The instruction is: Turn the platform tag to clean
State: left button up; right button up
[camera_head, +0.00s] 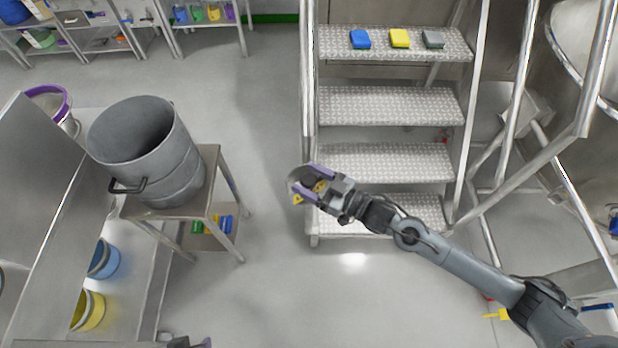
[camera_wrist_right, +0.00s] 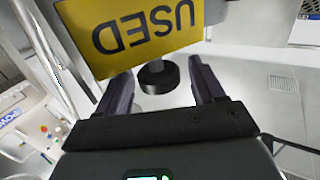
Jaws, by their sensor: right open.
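The platform tag (camera_wrist_right: 130,35) is a yellow plate reading "USED", upside down in the right wrist view. In the head view only small yellow parts of it (camera_head: 320,186) show by the steps' left rail. A round black knob (camera_wrist_right: 158,77) sits just below the tag, between the two fingers in the wrist picture. My right gripper (camera_head: 303,180) is open, its purple fingers on either side of the knob; I cannot tell whether they touch it. My left gripper (camera_head: 188,342) barely shows at the bottom edge of the head view, its jaws cut off.
Metal steps (camera_head: 390,105) with rails stand behind the right gripper, with blue, yellow and grey blocks on the top tread. A steel drum (camera_head: 150,150) stands on a small table at left. The floor (camera_head: 280,290) between them is clear.

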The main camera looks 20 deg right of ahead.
jog(key=p+v, duration=0.2)
jog(key=v, duration=0.8)
jog(key=shift+s+d, duration=0.15)
jog(key=shift+s, duration=0.1)
